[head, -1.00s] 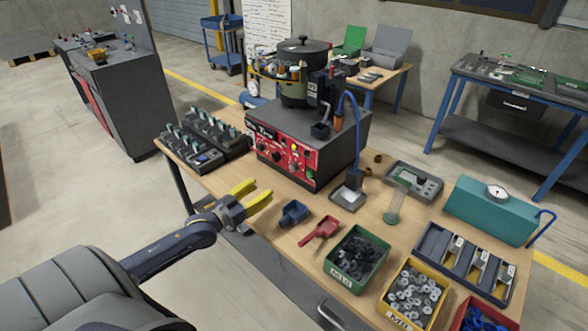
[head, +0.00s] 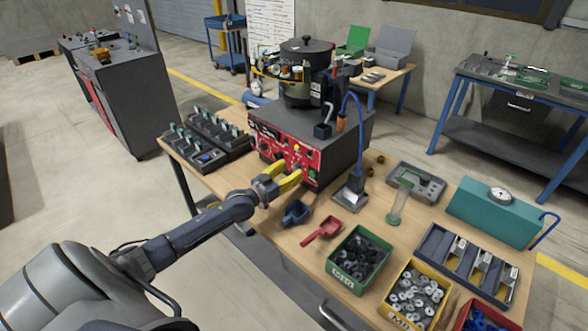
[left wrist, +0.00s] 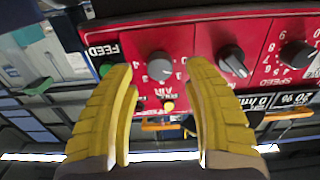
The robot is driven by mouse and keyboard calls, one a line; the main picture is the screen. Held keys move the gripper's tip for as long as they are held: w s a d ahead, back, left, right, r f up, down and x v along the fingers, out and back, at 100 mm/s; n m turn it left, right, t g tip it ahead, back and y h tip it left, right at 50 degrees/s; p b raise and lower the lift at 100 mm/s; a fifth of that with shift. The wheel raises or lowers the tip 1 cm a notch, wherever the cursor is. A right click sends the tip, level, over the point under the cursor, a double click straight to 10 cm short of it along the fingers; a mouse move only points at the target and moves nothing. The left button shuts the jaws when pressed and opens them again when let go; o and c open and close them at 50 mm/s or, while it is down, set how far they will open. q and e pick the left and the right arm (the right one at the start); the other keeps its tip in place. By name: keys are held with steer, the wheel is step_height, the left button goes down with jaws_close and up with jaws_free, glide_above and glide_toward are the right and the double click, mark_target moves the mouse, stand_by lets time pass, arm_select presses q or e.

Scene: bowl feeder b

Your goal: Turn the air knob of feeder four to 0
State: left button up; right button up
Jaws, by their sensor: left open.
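The bowl feeder (head: 318,135) stands on the bench with a red front panel (head: 268,133). In the left wrist view the panel appears upside down, with the label FEED and a number I cannot make out. The grey air knob (left wrist: 160,68) sits over the word AIR among printed digits; its exact setting is hard to read. My left gripper (head: 292,176) has yellow fingers and is at the panel's lower front. In the left wrist view the open fingers (left wrist: 161,72) lie either side of the air knob, apart from it. My right gripper is out of view.
Two other knobs, one beside the air knob (left wrist: 232,62) and the speed knob (left wrist: 298,54), sit on the panel. A green button (left wrist: 106,68) is close to one finger. A blue scoop (head: 296,213) and red scoop (head: 322,231) lie near my left gripper.

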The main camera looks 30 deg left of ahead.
arm_select(q)
steer(key=shift+w+d, duration=0.25)
steer(key=shift+w, duration=0.85)
jaws_close()
